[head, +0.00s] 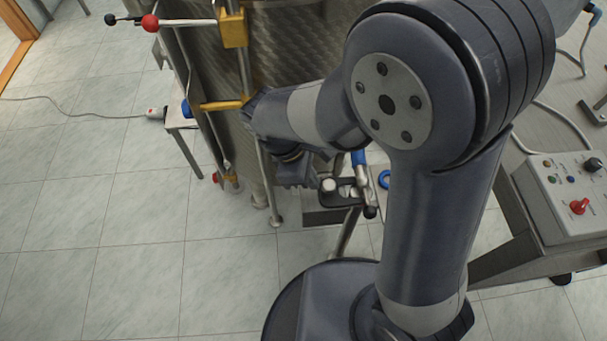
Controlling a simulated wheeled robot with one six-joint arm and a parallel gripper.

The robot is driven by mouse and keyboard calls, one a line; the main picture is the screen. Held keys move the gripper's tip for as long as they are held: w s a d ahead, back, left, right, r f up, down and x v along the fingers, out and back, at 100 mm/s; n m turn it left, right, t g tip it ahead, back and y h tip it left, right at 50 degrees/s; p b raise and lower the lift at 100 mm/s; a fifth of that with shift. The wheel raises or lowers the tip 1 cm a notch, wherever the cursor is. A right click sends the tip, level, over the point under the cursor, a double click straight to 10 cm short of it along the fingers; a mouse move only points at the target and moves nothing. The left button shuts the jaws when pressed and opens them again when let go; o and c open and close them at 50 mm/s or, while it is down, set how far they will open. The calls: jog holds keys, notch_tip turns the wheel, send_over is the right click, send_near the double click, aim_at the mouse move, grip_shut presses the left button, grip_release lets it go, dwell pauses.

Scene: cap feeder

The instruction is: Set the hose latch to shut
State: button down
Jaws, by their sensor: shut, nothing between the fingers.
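I cannot tell for sure which part is the hose latch. A blue-handled metal lever (359,166) with a dark lower end stands by a small black tray, just right of my gripper. A yellow handle (221,105) sticks out left from the steel tank's side, left of my wrist. Above it a rod with a red ball (150,22) and a black tip runs to a yellow block. My gripper (299,184) points down in front of the tank, shut and empty, partly hidden by my arm. It appears apart from the blue-handled lever, though depth is unclear.
The steel tank (290,45) stands behind my arm on metal legs. A dark tray (341,190) holds white round pieces; a blue ring (384,179) is beside it. A control box (566,197) with a red knob stands right. Tiled floor at left is mostly clear, with a cable (70,110).

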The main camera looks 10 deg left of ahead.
aim_at(328, 181)
jog(key=shift+w+d+r+p, duration=0.1)
jog(key=shift+w+d+p, duration=0.15)
jog(key=shift+d, duration=0.55)
jog(key=shift+w+d+p, duration=0.1)
jog(key=shift+d+p, duration=0.15)
jog(key=shift+d, duration=0.5)
